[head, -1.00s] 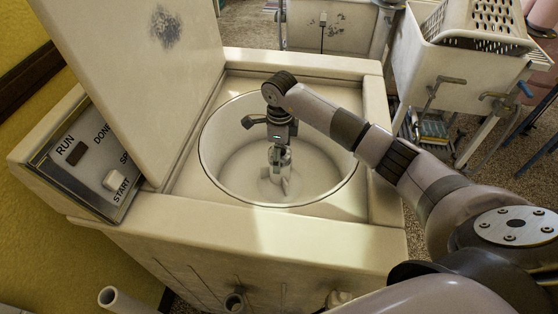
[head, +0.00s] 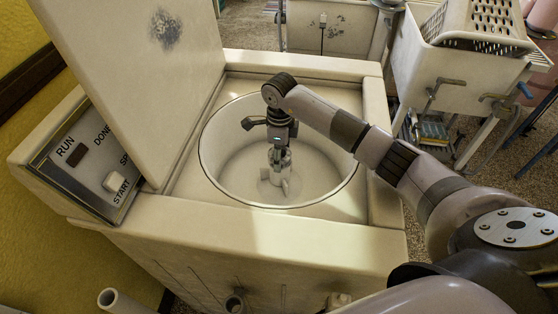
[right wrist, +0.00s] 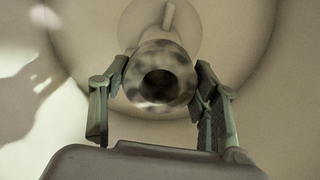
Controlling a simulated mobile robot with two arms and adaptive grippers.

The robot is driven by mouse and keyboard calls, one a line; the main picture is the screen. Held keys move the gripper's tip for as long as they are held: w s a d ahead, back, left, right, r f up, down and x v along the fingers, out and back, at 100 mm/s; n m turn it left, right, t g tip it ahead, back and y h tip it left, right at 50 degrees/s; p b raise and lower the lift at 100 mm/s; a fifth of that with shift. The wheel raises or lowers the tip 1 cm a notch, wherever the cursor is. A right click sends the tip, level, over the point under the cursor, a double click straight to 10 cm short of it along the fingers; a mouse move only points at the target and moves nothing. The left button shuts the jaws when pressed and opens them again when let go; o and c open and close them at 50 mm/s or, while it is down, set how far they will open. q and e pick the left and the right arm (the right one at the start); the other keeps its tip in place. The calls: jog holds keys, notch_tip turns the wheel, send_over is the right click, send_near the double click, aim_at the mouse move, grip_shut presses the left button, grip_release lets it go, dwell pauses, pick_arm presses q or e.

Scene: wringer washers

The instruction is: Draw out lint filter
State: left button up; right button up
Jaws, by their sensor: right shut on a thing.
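The open washer tub (head: 222,172) holds a pale finned agitator (head: 276,189) at its bottom. The lint filter (right wrist: 160,80) shows in the right wrist view as a mottled grey-brown cylinder with a dark round opening. My right gripper (head: 281,152) reaches down into the tub above the agitator. In the right wrist view my right gripper (right wrist: 160,85) has one finger on each side of the filter and is shut on it. In the head view the filter is small and partly covered by the gripper. I cannot tell whether it still sits in the agitator. My left gripper is not in view.
The raised lid (head: 135,80) stands left of the tub, beside the control panel (head: 88,165) with its START button. The tub's rim (head: 300,206) surrounds my right gripper. A white stand with a perforated basket (head: 490,28) is at the right.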

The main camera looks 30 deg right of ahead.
notch_tip(320, 180, up, 11)
jog(key=p, duration=0.7)
dwell(1.4)
dwell(0.3)
